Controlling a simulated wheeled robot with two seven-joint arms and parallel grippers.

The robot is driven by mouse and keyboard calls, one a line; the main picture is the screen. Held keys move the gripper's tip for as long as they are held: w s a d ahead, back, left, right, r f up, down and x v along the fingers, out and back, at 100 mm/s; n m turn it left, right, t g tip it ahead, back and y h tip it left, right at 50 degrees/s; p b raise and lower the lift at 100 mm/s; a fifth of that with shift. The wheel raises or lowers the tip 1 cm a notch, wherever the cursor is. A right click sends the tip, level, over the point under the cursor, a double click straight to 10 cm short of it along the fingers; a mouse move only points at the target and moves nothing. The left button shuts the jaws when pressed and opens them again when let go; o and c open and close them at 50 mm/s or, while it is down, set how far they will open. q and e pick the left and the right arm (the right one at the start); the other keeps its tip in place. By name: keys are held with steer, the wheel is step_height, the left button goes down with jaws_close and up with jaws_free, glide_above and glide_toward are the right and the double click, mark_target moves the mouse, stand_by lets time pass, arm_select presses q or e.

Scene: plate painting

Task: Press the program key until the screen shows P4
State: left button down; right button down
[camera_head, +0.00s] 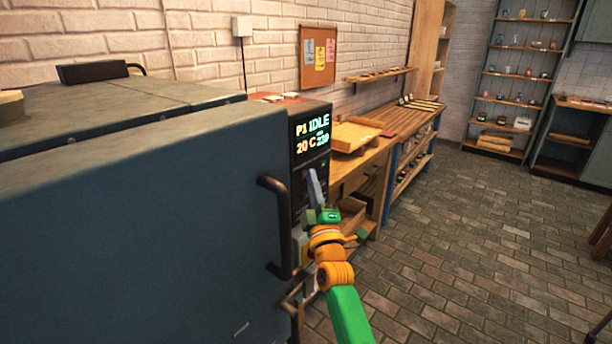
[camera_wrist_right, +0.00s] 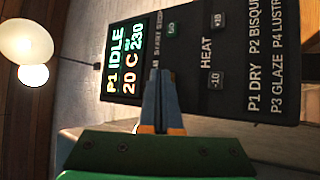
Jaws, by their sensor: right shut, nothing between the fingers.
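The control panel (camera_wrist_right: 240,60) is a dark box on the side of a large blue-grey kiln. Its screen (camera_head: 312,134) reads P1 IDLE, 20 C and 230; the same text shows turned sideways in the right wrist view (camera_wrist_right: 124,62). My right gripper (camera_head: 314,180) is shut and empty, its fingertips (camera_wrist_right: 160,82) in front of the panel; I cannot tell if they touch it. A -10 key (camera_wrist_right: 215,80) and a +10 key (camera_wrist_right: 218,20) sit by the word HEAT. I cannot pick out the program key; the fingers cover part of the panel. My left gripper is out of view.
The kiln door (camera_head: 140,220) fills the left, with a dark bar handle (camera_head: 272,225) near my right arm. A wooden bench (camera_head: 400,125) with a tray (camera_head: 355,136) stands behind the panel. Shelves (camera_head: 515,75) line the far wall. The brick floor (camera_head: 470,240) at right is open.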

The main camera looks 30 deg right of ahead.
stand_by(0.5)
steer(key=shift+s+d+p, duration=0.25)
steer(key=shift+s+p, duration=0.35)
steer(key=shift+s, duration=0.05)
steer(key=shift+w+a, duration=0.1)
steer(key=shift+w, duration=0.1)
steer(key=shift+w, duration=0.2)
